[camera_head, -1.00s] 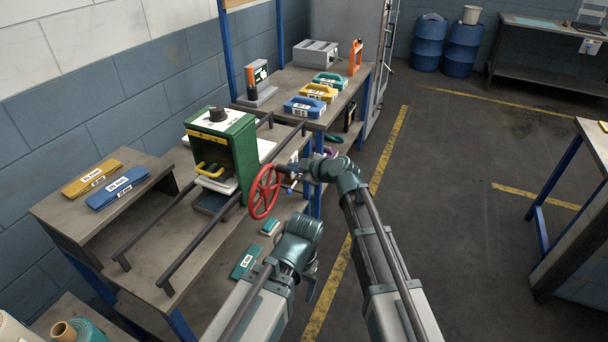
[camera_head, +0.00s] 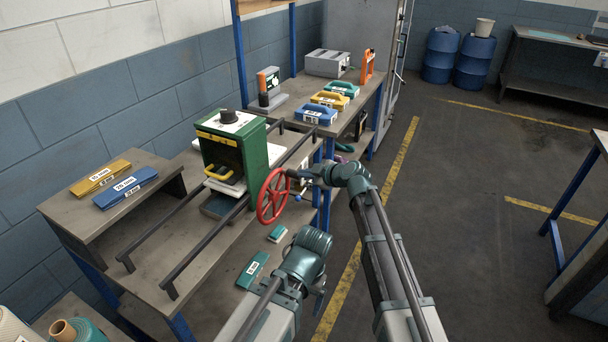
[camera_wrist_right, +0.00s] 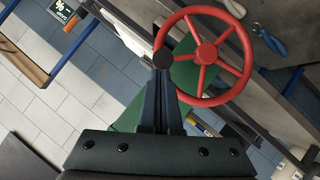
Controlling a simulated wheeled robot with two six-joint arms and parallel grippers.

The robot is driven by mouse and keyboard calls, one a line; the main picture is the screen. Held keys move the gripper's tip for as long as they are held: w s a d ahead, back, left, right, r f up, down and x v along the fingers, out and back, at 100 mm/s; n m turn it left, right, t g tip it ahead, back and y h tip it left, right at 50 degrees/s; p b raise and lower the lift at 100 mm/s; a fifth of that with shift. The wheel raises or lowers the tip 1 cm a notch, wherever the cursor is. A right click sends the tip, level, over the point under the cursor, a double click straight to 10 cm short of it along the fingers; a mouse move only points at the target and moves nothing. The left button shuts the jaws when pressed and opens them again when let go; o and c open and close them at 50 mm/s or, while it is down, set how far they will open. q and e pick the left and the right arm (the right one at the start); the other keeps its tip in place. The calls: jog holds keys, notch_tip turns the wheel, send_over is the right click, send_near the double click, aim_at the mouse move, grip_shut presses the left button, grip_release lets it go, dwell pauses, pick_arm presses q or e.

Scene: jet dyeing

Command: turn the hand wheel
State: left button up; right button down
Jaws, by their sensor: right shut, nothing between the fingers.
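The red hand wheel (camera_head: 261,205) is on the right side of the green machine (camera_head: 234,148) on the bench. In the right wrist view the wheel (camera_wrist_right: 207,53) shows its spokes, and a dark round knob (camera_wrist_right: 163,58) stands at its left rim. My right gripper (camera_head: 293,173) is at the wheel's upper right edge. In the wrist view its fingers (camera_wrist_right: 162,76) are together and empty, with tips just below the knob; whether they touch it I cannot tell. My left gripper (camera_head: 318,288) is low in front of the bench, largely hidden by its own wrist.
Two dark rails (camera_head: 205,232) run along the bench beside the machine. Teal boxes (camera_head: 253,270) lie below the wheel. Open floor lies to the right.

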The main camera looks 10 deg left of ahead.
jog(key=w+d+f+m+g+y+b, duration=0.1)
jog(key=w+d+f+m+g+b, duration=0.1)
jog(key=w+f+m+g+b, duration=0.3)
jog(key=shift+w+d+f+g+y+b, duration=0.3)
jog(key=shift+w+f+g+b, duration=0.25)
jog(key=shift+w+f, duration=0.7)
jog(key=shift+f, duration=0.15)
